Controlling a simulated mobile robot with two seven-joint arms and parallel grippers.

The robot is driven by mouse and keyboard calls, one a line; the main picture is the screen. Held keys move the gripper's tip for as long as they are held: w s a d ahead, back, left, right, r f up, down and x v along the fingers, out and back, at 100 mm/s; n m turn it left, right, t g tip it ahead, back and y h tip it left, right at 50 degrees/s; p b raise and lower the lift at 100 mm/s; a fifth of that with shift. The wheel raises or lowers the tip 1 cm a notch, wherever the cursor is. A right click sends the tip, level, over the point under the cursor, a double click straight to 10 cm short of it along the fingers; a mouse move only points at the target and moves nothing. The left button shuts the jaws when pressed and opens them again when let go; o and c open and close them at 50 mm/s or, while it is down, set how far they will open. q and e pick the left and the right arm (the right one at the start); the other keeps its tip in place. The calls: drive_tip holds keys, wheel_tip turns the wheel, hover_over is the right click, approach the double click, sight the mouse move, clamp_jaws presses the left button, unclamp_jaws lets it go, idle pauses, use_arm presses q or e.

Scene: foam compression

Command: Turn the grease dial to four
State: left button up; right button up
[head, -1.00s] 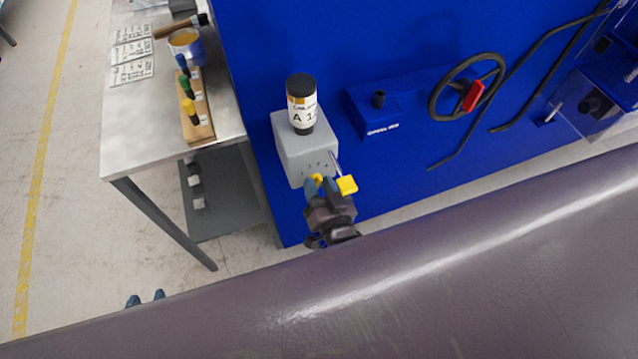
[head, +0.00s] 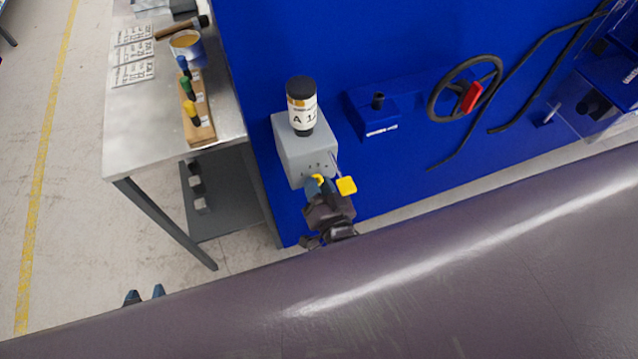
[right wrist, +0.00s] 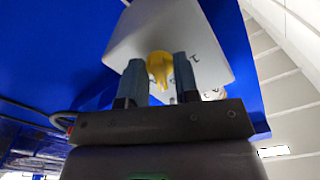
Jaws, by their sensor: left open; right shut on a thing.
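The grease dial is a yellow knob (right wrist: 159,68) on the front of a grey box (head: 304,150). In the head view only a bit of the knob (head: 318,179) shows above my right gripper (head: 319,188). The right gripper is shut on the knob, and its two fingers (right wrist: 158,80) stand on either side of it in the right wrist view. The marks around the knob are too small or too hidden to read surely. My left gripper (head: 145,297) shows only as two blue-grey fingertips, open and empty, at lower left, far from the box.
A cartridge with a black cap (head: 302,103) stands on the box. A yellow tab (head: 346,186) sits right beside the knob. A handwheel (head: 466,88) is on the blue panel (head: 290,30). A metal table (head: 130,165) with markers and papers stands left.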

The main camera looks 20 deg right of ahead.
drive_tip(key=shift+m+p, duration=0.8)
drive_tip(key=shift+m, duration=2.4)
drive_tip(key=o, duration=0.6)
drive_tip(key=shift+s+d+b, duration=0.15)
drive_tip(key=shift+s+b, duration=0.15)
drive_tip(key=shift+s, duration=5.1)
